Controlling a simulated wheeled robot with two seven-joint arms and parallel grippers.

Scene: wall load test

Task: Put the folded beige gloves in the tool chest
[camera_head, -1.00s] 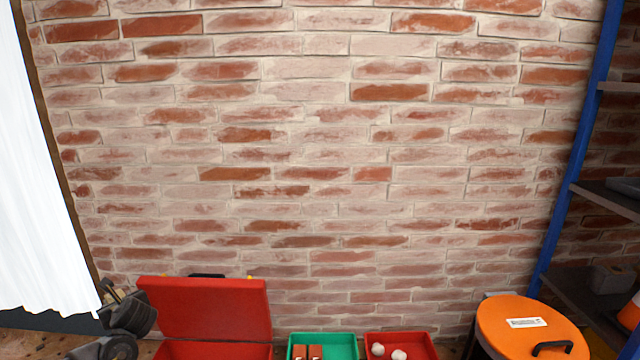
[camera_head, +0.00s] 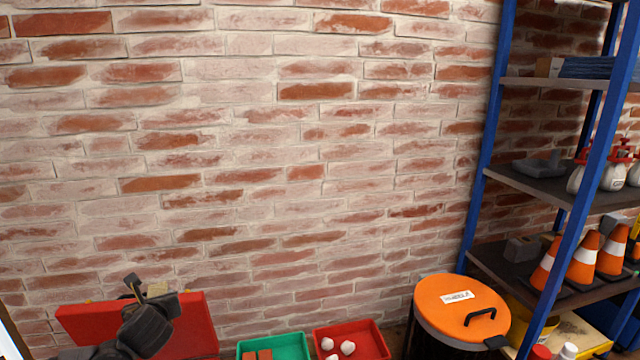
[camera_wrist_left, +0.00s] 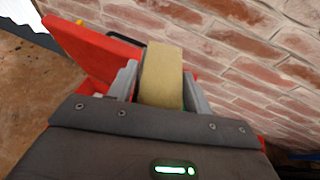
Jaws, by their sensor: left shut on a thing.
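My left gripper (camera_head: 146,288) is raised in front of the open lid of the red tool chest (camera_head: 195,325) at the lower left. It is shut on the folded beige gloves (camera_wrist_left: 162,75), which show as a beige block between the two grey fingers in the left wrist view. The gloves also show small in the head view (camera_head: 158,289). The chest's red lid stands up behind the gripper in the wrist view (camera_wrist_left: 95,48). The inside of the chest is hidden. My right gripper is not in view.
A green bin (camera_head: 290,342) with brown blocks and a red bin (camera_head: 372,342) with white balls stand right of the chest. An orange-lidded drum (camera_head: 450,300) is further right. A blue-framed shelf (camera_head: 485,180) holds traffic cones (camera_head: 583,258) and spray bottles. A brick wall is behind.

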